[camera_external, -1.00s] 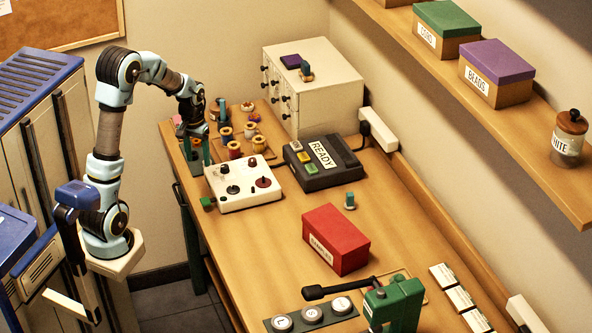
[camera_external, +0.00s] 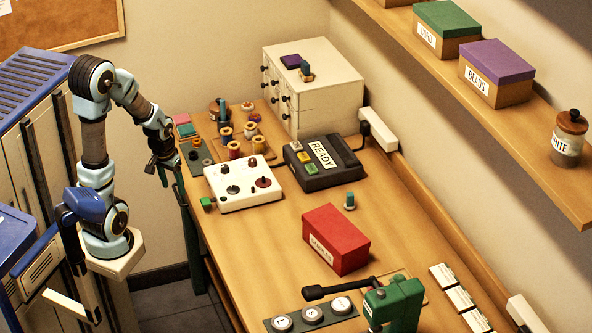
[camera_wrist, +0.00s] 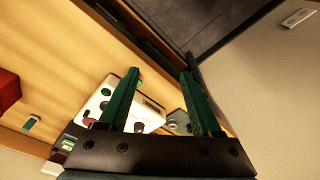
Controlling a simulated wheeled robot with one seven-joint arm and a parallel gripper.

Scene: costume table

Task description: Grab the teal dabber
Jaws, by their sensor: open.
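A small teal and tan piece that looks like a dabber (camera_external: 349,201) stands on the table behind the red box. It also shows at the left in the wrist view (camera_wrist: 31,123). A similar dark teal piece with a tan base (camera_external: 306,71) stands on the white drawer cabinet beside a purple pad; I cannot tell which one is the teal dabber. My gripper (camera_external: 163,172) is at the table's far left edge, well apart from both pieces. Its green fingers (camera_wrist: 160,75) are spread with nothing between them.
The white control box with knobs (camera_external: 243,184), several spools and the black READY device (camera_external: 322,162) stand near the far end. The red box (camera_external: 336,239) sits mid-table. A green press (camera_external: 393,305) stands in front. A shelf (camera_external: 480,130) overhangs on the right.

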